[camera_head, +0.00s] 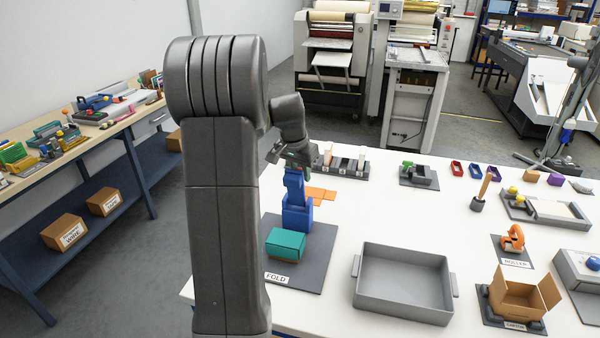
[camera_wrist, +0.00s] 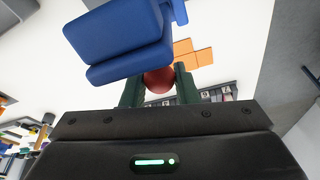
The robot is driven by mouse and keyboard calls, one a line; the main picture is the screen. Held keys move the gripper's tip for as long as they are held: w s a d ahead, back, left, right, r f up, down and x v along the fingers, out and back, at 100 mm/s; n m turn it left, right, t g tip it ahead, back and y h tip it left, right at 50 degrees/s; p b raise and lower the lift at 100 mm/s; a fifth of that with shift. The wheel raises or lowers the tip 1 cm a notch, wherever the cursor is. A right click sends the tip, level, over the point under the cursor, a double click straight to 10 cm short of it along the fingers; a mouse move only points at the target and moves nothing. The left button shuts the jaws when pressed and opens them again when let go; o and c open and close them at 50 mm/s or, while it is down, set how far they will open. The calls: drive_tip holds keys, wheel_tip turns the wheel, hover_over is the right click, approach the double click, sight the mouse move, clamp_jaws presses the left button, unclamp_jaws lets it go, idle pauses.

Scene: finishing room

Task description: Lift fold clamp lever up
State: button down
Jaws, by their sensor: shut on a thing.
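The blue fold clamp (camera_head: 298,214) stands at the back of the dark plate labelled FOLD (camera_head: 310,262). Its blue body fills the upper left of the wrist view (camera_wrist: 122,38). A red ball knob (camera_wrist: 158,82) shows in the wrist view between the two green fingers of my gripper (camera_wrist: 158,88). My gripper is shut on this knob, above the clamp in the head view (camera_head: 291,163). The lever's shaft and its exact tilt are largely hidden. A teal block (camera_head: 285,245) lies on the plate in front of the clamp.
Orange pieces (camera_head: 320,194) lie flat behind the clamp. A grey tray (camera_head: 404,283) stands to the right of the plate. A dark rack (camera_head: 343,164) stands behind. A roller station (camera_head: 512,240) and an open carton (camera_head: 525,292) are farther right.

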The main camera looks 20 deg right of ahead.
drive_tip(key=shift+w, duration=0.1)
drive_tip(key=c, duration=1.4)
unclamp_jaws()
drive_tip(key=shift+f, duration=0.1)
drive_tip(key=shift+o, duration=1.2)
drive_tip(key=shift+w, duration=0.15)
drive_tip(key=b+v, duration=0.1)
drive_tip(key=v, duration=1.2)
drive_tip(key=shift+s+r, duration=0.25)
drive_tip(key=shift+r, duration=0.1)
drive_tip(key=p+x, duration=0.1)
drive_tip(key=x, duration=1.2)
drive_tip(key=shift+w+f, duration=0.1)
drive_tip(key=shift+f, duration=0.25)
